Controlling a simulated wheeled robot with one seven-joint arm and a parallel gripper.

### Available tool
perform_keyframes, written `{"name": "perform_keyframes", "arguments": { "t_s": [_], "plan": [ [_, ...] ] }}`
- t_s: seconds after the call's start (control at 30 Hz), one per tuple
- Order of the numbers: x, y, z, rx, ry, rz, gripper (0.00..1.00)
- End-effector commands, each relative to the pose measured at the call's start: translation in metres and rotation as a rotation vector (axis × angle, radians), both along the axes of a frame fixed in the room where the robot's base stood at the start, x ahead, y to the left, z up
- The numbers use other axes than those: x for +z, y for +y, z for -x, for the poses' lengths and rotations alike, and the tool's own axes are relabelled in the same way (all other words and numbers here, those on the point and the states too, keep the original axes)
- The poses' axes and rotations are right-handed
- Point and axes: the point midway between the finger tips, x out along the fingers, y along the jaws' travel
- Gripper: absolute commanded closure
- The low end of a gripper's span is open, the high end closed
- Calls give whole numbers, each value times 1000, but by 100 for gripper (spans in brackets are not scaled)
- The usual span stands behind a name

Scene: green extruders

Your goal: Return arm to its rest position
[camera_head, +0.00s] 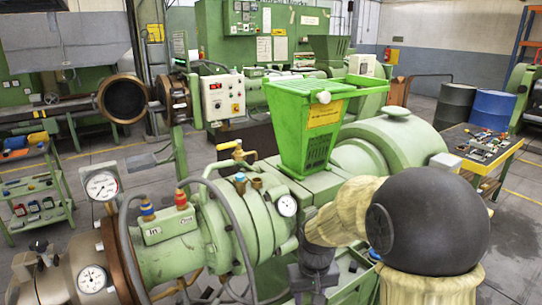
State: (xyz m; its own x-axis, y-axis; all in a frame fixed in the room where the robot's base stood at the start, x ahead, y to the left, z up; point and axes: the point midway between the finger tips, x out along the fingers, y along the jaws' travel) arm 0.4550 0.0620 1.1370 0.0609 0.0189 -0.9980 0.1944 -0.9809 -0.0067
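My arm (350,212) shows at the lower right, with cream links and a large dark round joint. It reaches left and away from me, in front of the green extruder (235,228). A dark grey part hangs down at its far end and looks like my gripper (314,282), low beside the extruder's body. Its fingers are too small and dark to make out, so I cannot tell whether they are open or shut, or whether they touch anything. No held object is visible.
A bright green hopper (312,125) stands on the extruder just behind my arm. Pressure gauges (102,185) and hoses are at the left. A tool table (486,147) and blue (492,108) and dark drums (455,105) stand at the right. Open floor (515,235) lies at the lower right.

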Motion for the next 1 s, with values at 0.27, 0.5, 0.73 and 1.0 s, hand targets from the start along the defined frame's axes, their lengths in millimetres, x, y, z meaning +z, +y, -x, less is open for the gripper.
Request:
{"name": "perform_keyframes", "arguments": {
  "t_s": [0.27,0.5,0.73,1.0],
  "plan": [
    [7,-52,83,-154,-133,-7,63],
    [5,-63,108,-199,-170,-10,63],
    [5,-63,107,-197,-169,-10,63],
    [5,-63,107,-196,-168,-10,63]
  ]
}}
